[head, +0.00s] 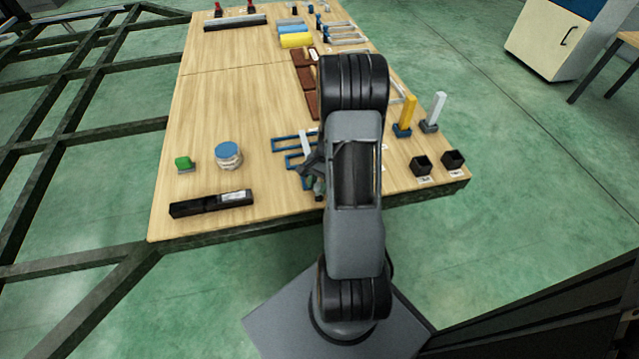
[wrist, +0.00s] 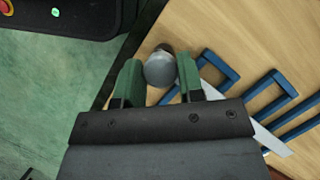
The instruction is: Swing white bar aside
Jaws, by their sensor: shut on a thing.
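The white bar (head: 305,143) lies across blue U-shaped pieces on the table, left of my arm in the head view. In the wrist view the white bar (wrist: 270,138) runs from behind my right finger toward the lower right; its other end is hidden. My gripper (head: 316,183) is low over the table's near part, partly covered by my arm. Whether the knob is joined to the bar cannot be seen.
Blue U-shaped pieces (wrist: 219,72) lie close beside my gripper. A black bar (head: 211,203), a blue-topped round stack (head: 229,155) and a green block (head: 183,163) stand to the left. Black cups (head: 421,166) and upright yellow (head: 408,111) and white (head: 438,107) posts stand to the right.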

